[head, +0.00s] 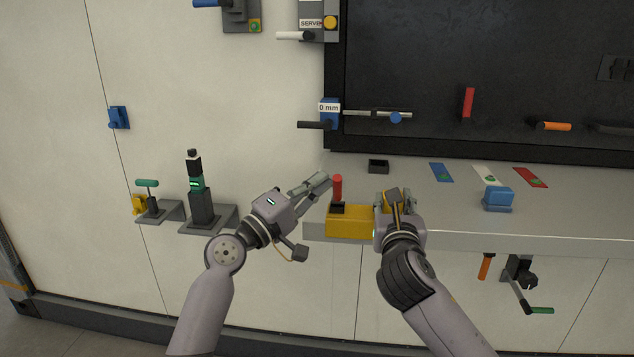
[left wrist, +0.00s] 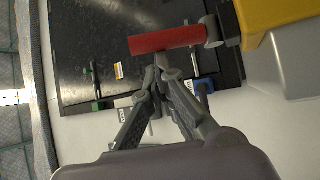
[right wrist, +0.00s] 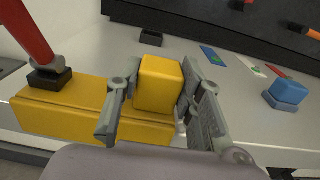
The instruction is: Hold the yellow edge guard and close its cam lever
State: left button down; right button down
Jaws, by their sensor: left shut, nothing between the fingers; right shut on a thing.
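The yellow edge guard (head: 347,223) sits on the front left edge of the grey shelf, and it also shows in the right wrist view (right wrist: 75,115). Its red cam lever (head: 337,186) stands up from a dark pivot block; in the left wrist view the lever (left wrist: 165,40) lies across the top. My right gripper (right wrist: 158,85) is shut on the guard's raised yellow block, one finger on each side. My left gripper (head: 325,181) is shut and empty, its tips close beside the lever's left side. I cannot tell whether the tips touch it.
A small black box (head: 378,166), blue, white and red tags (head: 441,172) and a blue block (head: 497,198) stand on the shelf. A wall bracket with a dark post (head: 199,200) is left of my left gripper. The dark panel rises behind.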

jog(key=shift+a, duration=0.1)
dwell(0.4)
pick_arm(q)
jog(key=shift+w+a+r, duration=0.2)
jog(key=shift+w, duration=0.2)
jog(key=s+a+f, duration=0.2)
jog(key=s+a, duration=0.2)
jog(key=a, duration=0.4)
jog(key=shift+s+f, duration=0.25)
jog(key=shift+f, duration=0.1)
pick_arm(e)
jog(key=c, duration=1)
grip_release()
